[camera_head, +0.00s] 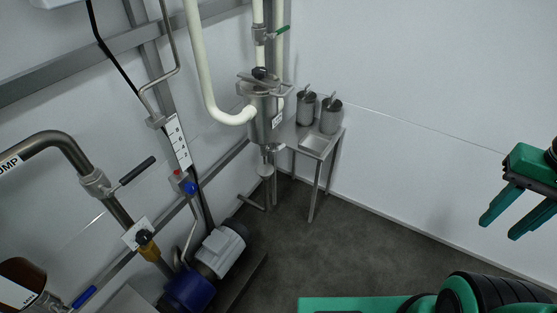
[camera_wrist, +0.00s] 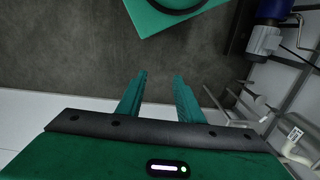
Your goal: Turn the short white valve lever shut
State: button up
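I cannot make out a short white valve lever in either view. The valve handles I see in the head view are a black lever (camera_head: 137,170) on the steel pipe at left, a blue lever (camera_head: 84,297) at the bottom left, and a green handle (camera_head: 282,30) on the white pipes at the top. My gripper (camera_head: 499,229) is at the right of the head view, far from these valves. Its two green fingers are apart with nothing between them. In the wrist view my gripper (camera_wrist: 159,75) is also open and empty, above bare floor.
A blue and grey pump (camera_head: 220,249) stands on the floor by the left wall. A steel vessel (camera_head: 266,112) hangs at the back corner beside a small steel table (camera_head: 316,144) with two metal canisters (camera_head: 331,116). The dark floor (camera_head: 345,245) between is clear.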

aim_at(273, 151)
jog(key=k, duration=0.45)
jog(key=z, duration=1.3)
jog(key=i, duration=1.65)
jog(key=u, duration=1.35)
